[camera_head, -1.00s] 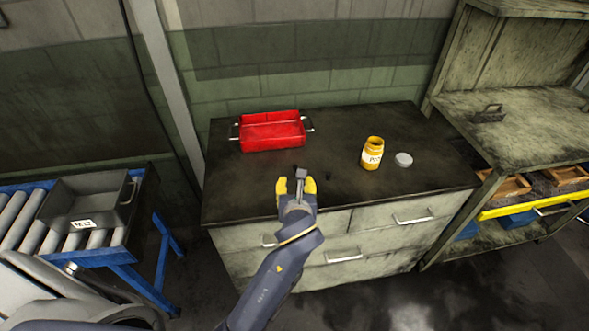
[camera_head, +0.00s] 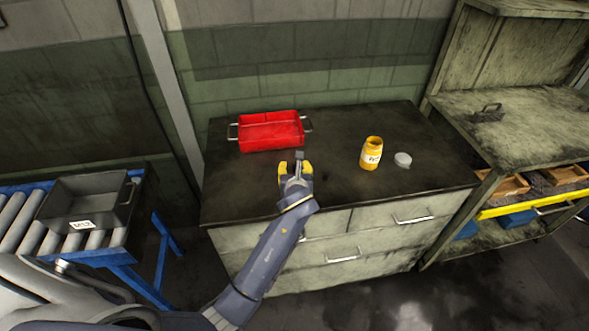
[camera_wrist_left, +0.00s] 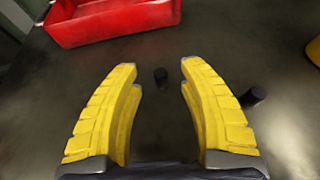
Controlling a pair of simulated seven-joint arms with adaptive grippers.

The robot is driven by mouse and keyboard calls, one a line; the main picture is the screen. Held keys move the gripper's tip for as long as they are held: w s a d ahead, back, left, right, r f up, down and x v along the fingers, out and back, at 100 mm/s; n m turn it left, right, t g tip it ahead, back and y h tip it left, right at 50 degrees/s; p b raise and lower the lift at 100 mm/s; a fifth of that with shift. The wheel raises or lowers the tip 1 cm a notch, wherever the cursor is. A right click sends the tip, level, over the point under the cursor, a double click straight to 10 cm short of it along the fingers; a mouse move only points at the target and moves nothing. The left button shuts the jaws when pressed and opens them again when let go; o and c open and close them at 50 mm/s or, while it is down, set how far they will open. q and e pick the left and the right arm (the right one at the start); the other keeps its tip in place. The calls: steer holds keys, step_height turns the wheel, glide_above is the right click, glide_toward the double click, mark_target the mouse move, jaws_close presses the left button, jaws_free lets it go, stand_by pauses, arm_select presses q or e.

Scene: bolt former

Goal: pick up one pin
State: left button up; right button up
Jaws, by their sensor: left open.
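My left gripper (camera_head: 295,167) is open and empty over the worktop, in front of the red tray. I cannot make out the pins clearly in the head view. My right gripper is not in view.
A red tray (camera_head: 271,143) with metal handles is at the back left of the worktop. A yellow jar (camera_head: 371,153) and a pale round lid (camera_head: 403,159) are to the right. A grey bin (camera_head: 84,209) sits on rollers at the left. Shelves stand at the right.

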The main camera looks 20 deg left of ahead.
arm_select(q)
steer(key=shift+x, duration=1.1)
steer(key=shift+c, duration=0.4)
jaws_close()
